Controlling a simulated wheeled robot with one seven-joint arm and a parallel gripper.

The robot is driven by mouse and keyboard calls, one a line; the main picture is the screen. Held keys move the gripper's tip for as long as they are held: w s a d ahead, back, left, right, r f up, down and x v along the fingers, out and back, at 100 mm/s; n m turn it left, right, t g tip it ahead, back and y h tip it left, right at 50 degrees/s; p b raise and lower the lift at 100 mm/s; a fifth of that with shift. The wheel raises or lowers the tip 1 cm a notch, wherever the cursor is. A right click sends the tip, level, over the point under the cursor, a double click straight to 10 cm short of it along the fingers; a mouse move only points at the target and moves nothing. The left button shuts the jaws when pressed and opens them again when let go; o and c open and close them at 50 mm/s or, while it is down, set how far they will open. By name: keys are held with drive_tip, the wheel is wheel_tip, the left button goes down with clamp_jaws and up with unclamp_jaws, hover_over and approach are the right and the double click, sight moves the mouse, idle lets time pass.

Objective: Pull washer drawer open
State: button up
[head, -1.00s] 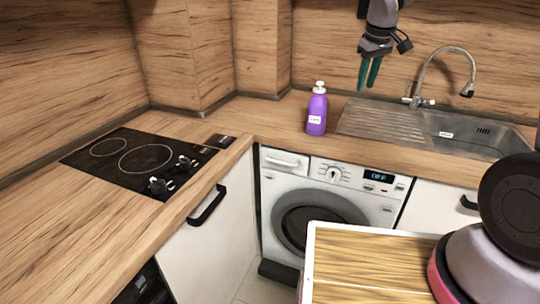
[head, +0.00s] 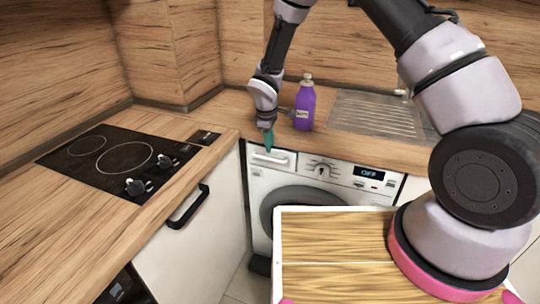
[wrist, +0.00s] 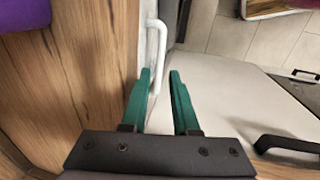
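The white washer drawer (head: 284,165) is at the top left of the washing machine's front, under the countertop. It appears shut. Its white bar handle (wrist: 154,40) shows in the wrist view. My gripper (head: 268,141) points down at the drawer, at the countertop's front edge. In the wrist view its two green fingers (wrist: 163,80) are apart. The near end of the handle shows in the gap between the fingertips, close to the left one. I cannot tell whether either finger touches it.
A purple bottle (head: 304,106) stands on the counter right behind my gripper. The sink drainer (head: 375,115) is to the right and a black cooktop (head: 120,160) to the left. A cabinet with a black handle (head: 188,207) borders the washer's left side.

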sight(272, 159)
drive_tip(key=f, duration=0.4)
drive_tip(key=w+f, duration=0.1)
drive_tip(key=f, duration=0.1)
drive_tip(key=shift+d, duration=0.25)
clamp_jaws()
idle(1.2)
